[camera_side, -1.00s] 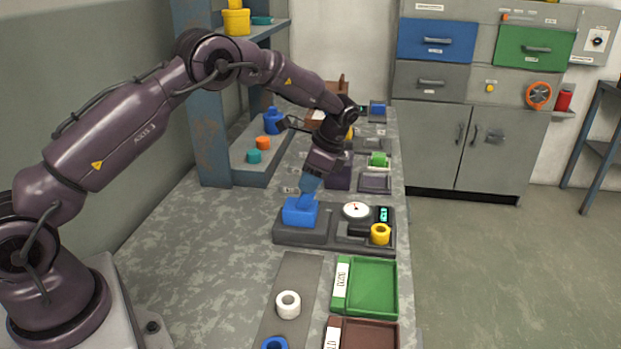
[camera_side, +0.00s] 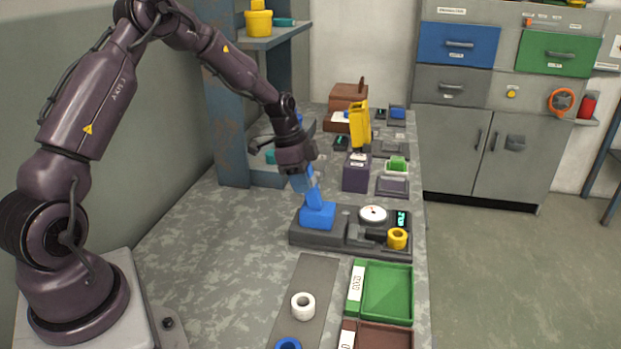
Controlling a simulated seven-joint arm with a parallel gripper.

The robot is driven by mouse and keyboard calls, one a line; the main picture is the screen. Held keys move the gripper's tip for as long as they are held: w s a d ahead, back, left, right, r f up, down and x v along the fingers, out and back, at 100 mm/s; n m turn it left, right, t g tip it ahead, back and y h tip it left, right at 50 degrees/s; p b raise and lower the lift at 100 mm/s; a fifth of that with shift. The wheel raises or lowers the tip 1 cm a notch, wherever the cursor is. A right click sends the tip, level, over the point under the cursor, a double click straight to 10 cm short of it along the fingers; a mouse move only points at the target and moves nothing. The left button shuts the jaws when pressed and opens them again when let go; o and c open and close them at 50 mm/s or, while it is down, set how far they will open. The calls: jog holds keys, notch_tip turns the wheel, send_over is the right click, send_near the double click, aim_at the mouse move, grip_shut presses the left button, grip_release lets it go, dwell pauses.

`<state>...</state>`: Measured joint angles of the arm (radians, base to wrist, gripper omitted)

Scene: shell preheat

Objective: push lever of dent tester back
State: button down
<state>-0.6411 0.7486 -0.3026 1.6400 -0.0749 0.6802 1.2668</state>
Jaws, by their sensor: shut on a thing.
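The dent tester is a dark grey base (camera_side: 318,237) on the bench, with a blue block and an upright blue lever (camera_side: 315,198) at its left end. The lever leans up and to the left. A white dial (camera_side: 373,214), a small green-lit display (camera_side: 401,218) and a yellow ring (camera_side: 397,239) are at its right end. My gripper (camera_side: 304,184) points down and is shut on the upper part of the lever, which its fingers partly hide.
White (camera_side: 303,306) and blue rings lie on a grey strip in front of the tester. A green tray (camera_side: 387,291) and a brown tray stand beside it. A purple block (camera_side: 356,172) and a yellow upright thing (camera_side: 360,125) stand behind. Bare bench lies left.

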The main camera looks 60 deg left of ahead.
jog(key=shift+s+a+f+t+h, duration=0.1)
jog(key=shift+s+a+t+h, duration=0.2)
jog(key=shift+t+h, duration=0.2)
jog(key=c, duration=0.8)
grip_release()
jog(key=shift+f, duration=0.1)
jog(key=shift+c, duration=0.2)
jog(key=v, duration=1.3)
